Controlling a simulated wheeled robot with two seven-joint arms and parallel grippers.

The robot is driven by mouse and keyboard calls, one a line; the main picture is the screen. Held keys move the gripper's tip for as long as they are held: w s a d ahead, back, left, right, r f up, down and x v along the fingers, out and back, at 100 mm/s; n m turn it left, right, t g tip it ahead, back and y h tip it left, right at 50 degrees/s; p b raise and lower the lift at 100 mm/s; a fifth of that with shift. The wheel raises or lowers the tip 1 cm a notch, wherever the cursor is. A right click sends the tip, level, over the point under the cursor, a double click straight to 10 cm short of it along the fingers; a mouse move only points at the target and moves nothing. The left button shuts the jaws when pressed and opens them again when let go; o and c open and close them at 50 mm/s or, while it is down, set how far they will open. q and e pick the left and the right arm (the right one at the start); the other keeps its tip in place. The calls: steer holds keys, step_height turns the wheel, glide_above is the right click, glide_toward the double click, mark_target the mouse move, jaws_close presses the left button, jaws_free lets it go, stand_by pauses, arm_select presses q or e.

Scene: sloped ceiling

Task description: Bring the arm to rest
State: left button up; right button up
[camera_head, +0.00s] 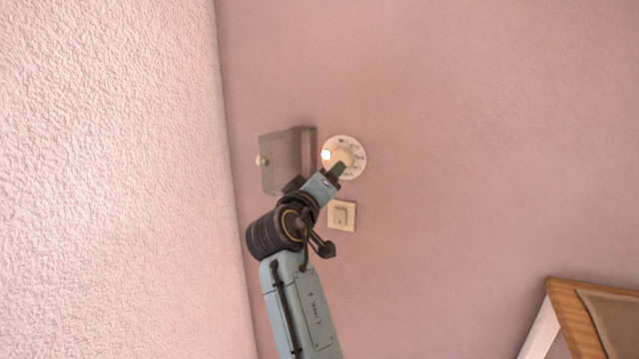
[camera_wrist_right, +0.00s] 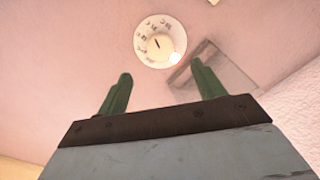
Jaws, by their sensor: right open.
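My right gripper (camera_head: 339,169) reaches up from the bottom of the head view, its fingers in front of the lower part of a round white dial (camera_head: 355,147) on the pink wall. In the right wrist view the gripper (camera_wrist_right: 161,70) is open, with its two green fingers apart and nothing between them. The dial (camera_wrist_right: 150,50) shows beyond the fingertips, with dark markings round its centre knob (camera_wrist_right: 158,42). A small bright light sits at the dial's edge. My left gripper is in neither view.
A see-through cover (camera_head: 286,160) with a small round knob stands out from the wall left of the dial. A square switch (camera_head: 341,216) is below the dial. A rough pale wall (camera_head: 110,150) is at left. A wooden-edged piece of furniture (camera_head: 570,310) is at lower right.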

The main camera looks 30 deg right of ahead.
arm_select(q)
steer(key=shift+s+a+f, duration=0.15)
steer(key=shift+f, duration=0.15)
arm_select(e)
steer(key=shift+v, duration=1.15)
steer(key=shift+f, duration=0.1)
